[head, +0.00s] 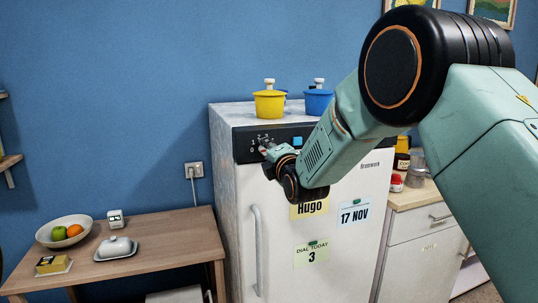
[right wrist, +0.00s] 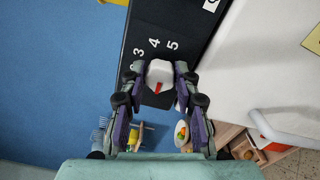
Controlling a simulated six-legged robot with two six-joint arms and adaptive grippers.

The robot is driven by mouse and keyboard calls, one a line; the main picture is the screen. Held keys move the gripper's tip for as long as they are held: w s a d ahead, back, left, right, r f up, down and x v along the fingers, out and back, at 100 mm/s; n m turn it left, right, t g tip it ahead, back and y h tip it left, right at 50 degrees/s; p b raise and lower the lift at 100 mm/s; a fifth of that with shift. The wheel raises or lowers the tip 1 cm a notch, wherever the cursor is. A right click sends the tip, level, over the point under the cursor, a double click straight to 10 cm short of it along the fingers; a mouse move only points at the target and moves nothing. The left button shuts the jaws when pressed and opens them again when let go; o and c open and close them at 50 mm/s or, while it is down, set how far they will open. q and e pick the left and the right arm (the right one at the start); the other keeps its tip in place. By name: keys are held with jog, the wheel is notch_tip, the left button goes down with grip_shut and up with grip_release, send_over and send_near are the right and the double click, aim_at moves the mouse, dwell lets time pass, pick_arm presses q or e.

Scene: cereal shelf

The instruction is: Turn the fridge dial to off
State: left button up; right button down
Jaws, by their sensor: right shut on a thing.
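The white fridge (head: 278,225) stands in the middle of the head view with a black control panel (head: 243,152) along its top front. The dial (right wrist: 159,72) is a pale knob with a red mark, seen in the right wrist view beside the printed numbers 3, 4 and 5 on the panel. My right gripper (head: 264,147) reaches the panel's left part, and its fingers are shut on the dial from both sides. The gripper hides much of the dial in the head view and part of the scale in the wrist view. My left gripper is not in view.
A yellow pot (head: 269,104) and a blue pot (head: 317,102) stand on the fridge. A note reading "DIAL TODAY 3" (head: 311,254) hangs on the door, right of the handle (head: 256,240). A wooden table (head: 170,230) stands left; a counter (head: 415,195) stands right.

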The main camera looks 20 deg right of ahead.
jog(key=shift+s+a+f+n, duration=0.15)
jog(key=shift+f+n, duration=0.4)
jog(key=shift+n, duration=0.15)
jog(key=c, duration=1.4)
grip_release()
jog(key=o, duration=0.4)
jog(key=shift+s+a+r, duration=0.1)
jog(key=shift+s+r, duration=0.05)
jog(key=shift+r, duration=0.2)
